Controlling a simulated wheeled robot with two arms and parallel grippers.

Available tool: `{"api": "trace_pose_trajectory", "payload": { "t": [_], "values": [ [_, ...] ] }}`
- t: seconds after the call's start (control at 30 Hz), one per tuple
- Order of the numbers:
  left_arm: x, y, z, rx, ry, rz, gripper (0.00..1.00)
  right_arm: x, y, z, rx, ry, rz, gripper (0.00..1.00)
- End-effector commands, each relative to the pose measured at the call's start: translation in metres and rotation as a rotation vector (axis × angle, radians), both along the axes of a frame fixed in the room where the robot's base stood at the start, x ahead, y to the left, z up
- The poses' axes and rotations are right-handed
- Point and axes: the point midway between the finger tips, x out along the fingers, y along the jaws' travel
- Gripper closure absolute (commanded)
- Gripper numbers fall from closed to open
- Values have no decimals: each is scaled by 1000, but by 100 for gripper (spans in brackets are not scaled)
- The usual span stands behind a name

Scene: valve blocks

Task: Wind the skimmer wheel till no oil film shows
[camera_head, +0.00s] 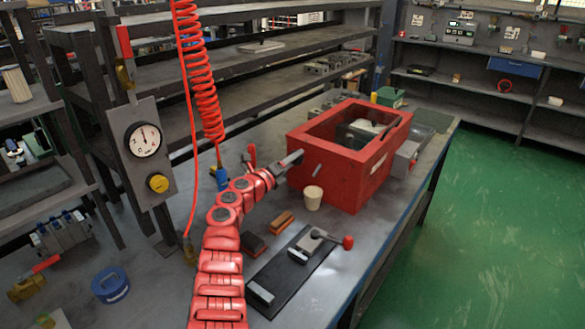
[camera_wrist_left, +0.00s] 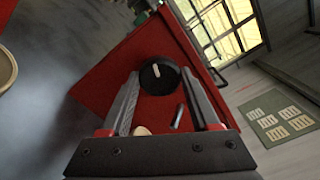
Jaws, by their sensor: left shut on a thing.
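The red skimmer tank (camera_head: 325,178) stands on the bench, with an open or glazed top. In the left wrist view its red face (camera_wrist_left: 115,85) carries a round black wheel (camera_wrist_left: 153,84) with a pale bar on it. My left gripper (camera_head: 296,158) reaches the tank's near face; in the left wrist view its fingers (camera_wrist_left: 160,85) are shut on the wheel's sides. The gripper hides the wheel in the head view. My right gripper is not in view.
A grey spout (camera_head: 317,170) sticks out above a beige cup (camera_head: 313,198). A black plate with a red-knobbed lever (camera_head: 347,242) and an orange block (camera_head: 282,222) lie nearby. A red coiled hose (camera_head: 200,80) hangs beside my arm. A gauge panel (camera_head: 146,150) stands left.

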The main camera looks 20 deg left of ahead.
Motion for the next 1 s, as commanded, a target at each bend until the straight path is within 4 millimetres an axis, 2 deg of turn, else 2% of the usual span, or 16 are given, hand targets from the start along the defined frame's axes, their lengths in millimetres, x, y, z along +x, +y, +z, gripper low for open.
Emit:
{"api": "trace_pose_trajectory", "payload": {
  "t": [0.03, 0.5, 1.0],
  "values": [
    [0, -1, -6, 44, -15, -2, 93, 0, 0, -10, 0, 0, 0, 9],
    [0, -1, -5, 458, -166, -2, 93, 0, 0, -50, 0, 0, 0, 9],
    [0, 0, -4, 760, -273, -2, 93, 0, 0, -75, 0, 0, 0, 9]
  ]
}}
